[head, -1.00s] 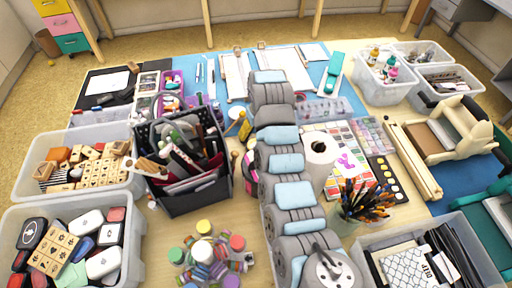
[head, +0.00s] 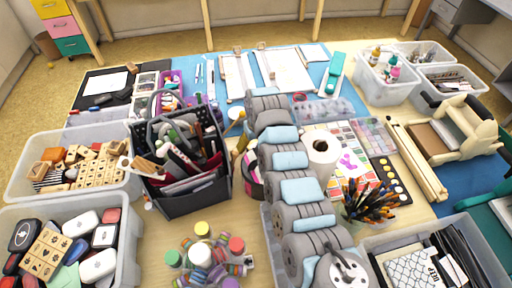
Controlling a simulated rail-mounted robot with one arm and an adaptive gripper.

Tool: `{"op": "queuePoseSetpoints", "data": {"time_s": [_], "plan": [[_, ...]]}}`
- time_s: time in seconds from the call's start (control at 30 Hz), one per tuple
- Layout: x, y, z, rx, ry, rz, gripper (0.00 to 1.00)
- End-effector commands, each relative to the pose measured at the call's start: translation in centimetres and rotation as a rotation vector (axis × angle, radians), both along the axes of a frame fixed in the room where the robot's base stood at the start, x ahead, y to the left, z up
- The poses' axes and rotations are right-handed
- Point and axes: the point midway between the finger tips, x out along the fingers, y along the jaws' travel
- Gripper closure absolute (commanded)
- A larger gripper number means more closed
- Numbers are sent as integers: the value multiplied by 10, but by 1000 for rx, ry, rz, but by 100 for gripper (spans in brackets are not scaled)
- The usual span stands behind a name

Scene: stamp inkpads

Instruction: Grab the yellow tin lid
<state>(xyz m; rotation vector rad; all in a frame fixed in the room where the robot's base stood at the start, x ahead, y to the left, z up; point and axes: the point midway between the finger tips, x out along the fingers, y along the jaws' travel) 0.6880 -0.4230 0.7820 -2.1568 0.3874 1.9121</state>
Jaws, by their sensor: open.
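A round yellow lid (head: 202,229) shows in the head view at the top of a cluster of small coloured round containers, in the lower middle of the table. I cannot tell whether it is the tin lid named in the task. Green, red and teal tops stand close around it. My grey and light-blue arm (head: 290,160) runs over the table to the right of this cluster. I cannot make out my gripper or its fingers.
A dark tool caddy (head: 190,203) stands behind the cluster. A clear bin of ink pads (head: 128,268) is at left. A paper roll (head: 322,150) and a cup of pencils (head: 362,208) stand right of my arm. Bare table shows between the caddy and my arm.

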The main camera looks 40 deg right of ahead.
Motion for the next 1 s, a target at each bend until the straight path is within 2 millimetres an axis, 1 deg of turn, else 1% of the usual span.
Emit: {"op": "queuePoseSetpoints", "data": {"time_s": [0.07,0.27,0.3,0.37,0.4,0.47,0.8,1.0], "plan": [[0,0,-4,1,2,0,0],[0,0,-4,1,0,0,0],[0,0,-4,1,0,0,6],[0,0,-4,1,0,0,23],[0,0,-4,1,0,0,34],[0,0,-4,1,0,0,50],[0,0,-3,1,0,0,50],[1,0,10,-1,-4,1,50]]}}
